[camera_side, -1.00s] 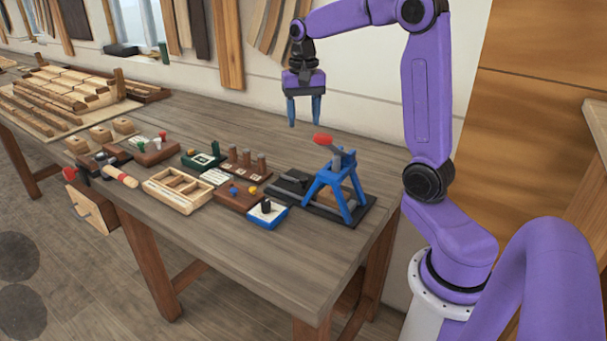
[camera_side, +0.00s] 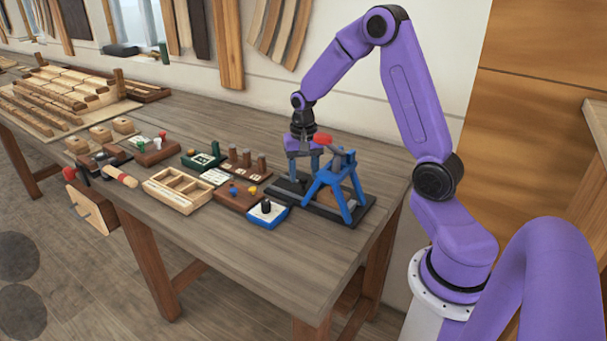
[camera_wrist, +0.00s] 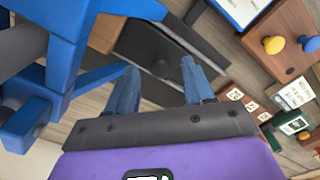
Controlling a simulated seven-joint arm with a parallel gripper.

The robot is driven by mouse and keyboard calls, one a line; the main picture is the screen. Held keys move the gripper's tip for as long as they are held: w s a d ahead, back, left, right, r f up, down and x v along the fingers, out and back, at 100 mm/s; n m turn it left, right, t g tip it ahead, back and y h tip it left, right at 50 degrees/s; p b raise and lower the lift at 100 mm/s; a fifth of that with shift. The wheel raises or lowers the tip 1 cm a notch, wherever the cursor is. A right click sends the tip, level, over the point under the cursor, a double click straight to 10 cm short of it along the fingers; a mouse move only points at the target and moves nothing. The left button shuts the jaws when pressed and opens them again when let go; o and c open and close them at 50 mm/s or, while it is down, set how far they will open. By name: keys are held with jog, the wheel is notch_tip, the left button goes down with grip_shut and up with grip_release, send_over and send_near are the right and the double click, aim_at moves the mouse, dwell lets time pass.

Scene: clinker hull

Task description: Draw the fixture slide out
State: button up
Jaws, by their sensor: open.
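The fixture is a blue stand (camera_side: 345,190) with a red-tipped lever (camera_side: 322,138), on a dark base plate (camera_side: 362,209) at the right end of the bench.
A blue-and-white tray (camera_side: 268,214) and a brown board with blue and yellow knobs (camera_side: 238,197) stand left of the fixture. Further left are a divided wooden box (camera_side: 178,190) and a green block (camera_side: 203,159). The bench front (camera_side: 245,255) is clear.

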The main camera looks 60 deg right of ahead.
jog(key=shift+f, duration=0.55)
grip_shut()
jog(key=w, duration=0.9)
jog(key=shift+w+r, duration=0.1)
jog(key=shift+w, duration=0.25)
grip_release()
